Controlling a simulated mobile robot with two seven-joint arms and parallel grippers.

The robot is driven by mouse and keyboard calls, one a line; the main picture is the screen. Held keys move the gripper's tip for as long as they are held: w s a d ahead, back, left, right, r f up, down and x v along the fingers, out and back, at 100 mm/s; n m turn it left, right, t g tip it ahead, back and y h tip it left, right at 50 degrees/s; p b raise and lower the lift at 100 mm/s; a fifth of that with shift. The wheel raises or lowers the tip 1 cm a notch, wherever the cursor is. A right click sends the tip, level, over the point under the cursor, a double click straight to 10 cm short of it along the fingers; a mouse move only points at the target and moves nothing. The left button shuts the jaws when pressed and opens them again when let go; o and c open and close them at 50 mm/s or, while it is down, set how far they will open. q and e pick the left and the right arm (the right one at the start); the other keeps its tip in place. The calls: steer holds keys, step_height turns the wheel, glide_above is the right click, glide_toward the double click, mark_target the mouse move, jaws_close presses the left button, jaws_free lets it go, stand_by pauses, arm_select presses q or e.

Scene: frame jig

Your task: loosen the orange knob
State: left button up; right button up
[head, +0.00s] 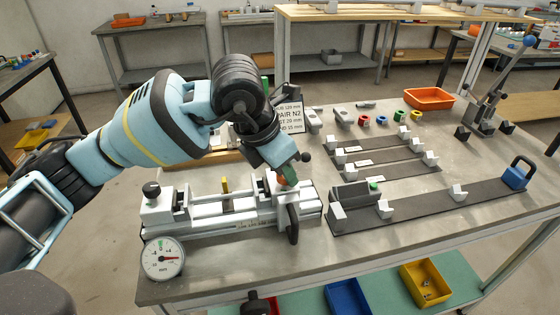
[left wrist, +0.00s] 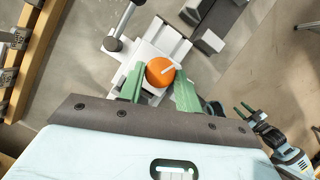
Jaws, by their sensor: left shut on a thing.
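The orange knob (left wrist: 160,72) is round with a pale bar mark across its top. It sits on a white-grey clamp jig (head: 210,222) on the workbench. My left gripper (left wrist: 158,88) has its green fingers on either side of the knob, shut on it. In the head view my left gripper (head: 286,178) reaches down to the jig's right end and hides most of the knob. My right gripper (left wrist: 245,108) shows small at the right of the left wrist view, its green fingers apart and empty.
A dial gauge (head: 162,258) stands at the jig's front left. A black handwheel (head: 293,224) and a black-ball lever (head: 305,157) are close to my left gripper. Dark rails with grey blocks (head: 384,208) lie to the right. An orange bin (head: 430,98) stands farther back.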

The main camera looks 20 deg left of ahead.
arm_select(q)
steer(key=shift+d+r+n+t+y+p, duration=0.15)
steer(key=shift+n+y+p, duration=0.2)
steer(key=shift+n, duration=0.45)
steer(key=shift+f+n+t+y+p, duration=0.15)
steer(key=shift+n+y+p, duration=0.15)
steer(key=shift+n, duration=0.5)
steer(key=o, duration=1)
steer(key=shift+c, duration=0.2)
steer(key=d+v, duration=0.1)
steer(key=v, duration=0.6)
steer(key=shift+s+a+r, duration=0.2)
steer(key=shift+a+r, duration=0.2)
steer(key=shift+a, duration=0.15)
